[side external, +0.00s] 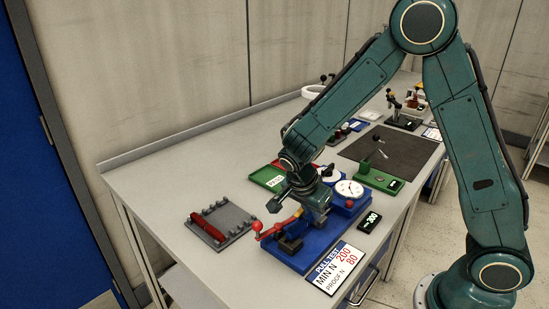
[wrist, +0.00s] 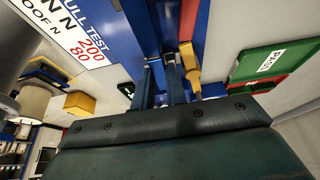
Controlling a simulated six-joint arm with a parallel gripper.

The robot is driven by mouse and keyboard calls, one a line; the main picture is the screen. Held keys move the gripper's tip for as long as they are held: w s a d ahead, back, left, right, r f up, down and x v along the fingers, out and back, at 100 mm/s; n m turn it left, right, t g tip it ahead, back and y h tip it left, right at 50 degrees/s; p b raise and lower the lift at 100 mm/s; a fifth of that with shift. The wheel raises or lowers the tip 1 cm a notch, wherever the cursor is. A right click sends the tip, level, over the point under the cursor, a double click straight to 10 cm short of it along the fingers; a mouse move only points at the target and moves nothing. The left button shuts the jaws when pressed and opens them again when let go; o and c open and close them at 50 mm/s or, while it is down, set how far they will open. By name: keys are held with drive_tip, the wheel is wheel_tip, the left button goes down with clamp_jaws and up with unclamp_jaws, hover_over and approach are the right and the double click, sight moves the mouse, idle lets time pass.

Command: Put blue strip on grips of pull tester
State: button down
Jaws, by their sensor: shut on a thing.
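In the side view my gripper (side external: 303,213) is low over the tester, close beside the grips. The wrist view shows the two dark fingers (wrist: 161,75) reaching down at the tester's blue base (wrist: 147,25), with a yellow-orange part (wrist: 189,62) just right of them. My gripper is shut on the blue strip, which is mostly hidden between the fingers and hard to tell from the blue base. Whether the strip touches the grips cannot be seen.
A grey rack (side external: 220,230) with a red strip (side external: 207,224) lies left of the tester. A green PASS tray (side external: 268,179) stands behind, with a red tray beside it. Round gauges (side external: 349,189), a black display (side external: 370,221) and a sign (side external: 338,268) are close on the right.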

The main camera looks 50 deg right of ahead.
drive_tip(key=shift+f, duration=0.75)
idle(0.8)
